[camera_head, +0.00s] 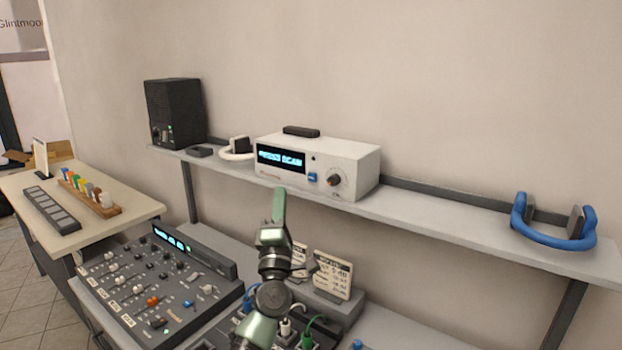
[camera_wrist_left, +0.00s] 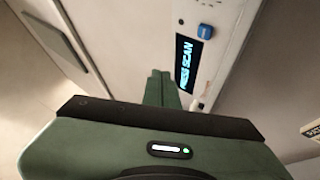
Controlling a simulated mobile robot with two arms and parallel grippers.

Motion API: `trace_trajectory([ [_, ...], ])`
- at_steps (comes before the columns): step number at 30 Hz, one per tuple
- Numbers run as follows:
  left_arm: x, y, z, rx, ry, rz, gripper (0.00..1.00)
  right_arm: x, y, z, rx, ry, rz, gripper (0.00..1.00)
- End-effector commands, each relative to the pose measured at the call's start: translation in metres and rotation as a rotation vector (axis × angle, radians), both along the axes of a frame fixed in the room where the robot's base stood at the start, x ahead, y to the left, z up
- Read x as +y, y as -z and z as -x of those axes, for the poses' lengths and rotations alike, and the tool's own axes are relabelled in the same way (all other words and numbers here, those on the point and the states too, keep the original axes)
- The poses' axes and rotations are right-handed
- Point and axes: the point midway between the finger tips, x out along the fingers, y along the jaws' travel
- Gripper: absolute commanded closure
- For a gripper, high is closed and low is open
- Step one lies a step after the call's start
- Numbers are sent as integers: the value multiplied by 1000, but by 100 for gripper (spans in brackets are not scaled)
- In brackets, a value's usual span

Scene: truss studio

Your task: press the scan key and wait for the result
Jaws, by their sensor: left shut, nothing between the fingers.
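A white box-shaped device (camera_head: 345,160) stands on the grey wall shelf, its dark display reading "PRESS SCAN" in bright letters. A small blue key (camera_head: 312,177) sits to the right of the display, with a dark round knob (camera_head: 334,180) farther right. My left gripper (camera_head: 279,192) is shut and empty, pointing up in front of the device's lower front. In the left wrist view, the shut fingers (camera_wrist_left: 161,88) point toward the display (camera_wrist_left: 185,64), and the blue key (camera_wrist_left: 205,31) lies beyond their tips. The fingers appear apart from the key. My right gripper is not in view.
The shelf (camera_head: 450,222) also bears a black speaker (camera_head: 175,112) at left and blue headphones (camera_head: 552,232) at right. Below are a mixing desk (camera_head: 155,280), cables and small printed cards (camera_head: 332,274). A side table (camera_head: 120,212) stands at left.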

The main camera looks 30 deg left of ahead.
Motion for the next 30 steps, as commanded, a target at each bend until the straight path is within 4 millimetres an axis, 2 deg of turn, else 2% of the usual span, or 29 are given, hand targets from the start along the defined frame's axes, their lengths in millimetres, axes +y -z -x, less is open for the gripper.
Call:
trace_trajectory([
  [5,-1,2,-9,-1,1,-1,100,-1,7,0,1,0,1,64],
  [15,-4,4,-55,-2,0,-3,100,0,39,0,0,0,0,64],
  [21,-6,3,-77,-1,1,-1,100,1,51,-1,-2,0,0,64],
  [30,-8,0,-88,1,1,-3,100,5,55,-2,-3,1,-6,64],
])
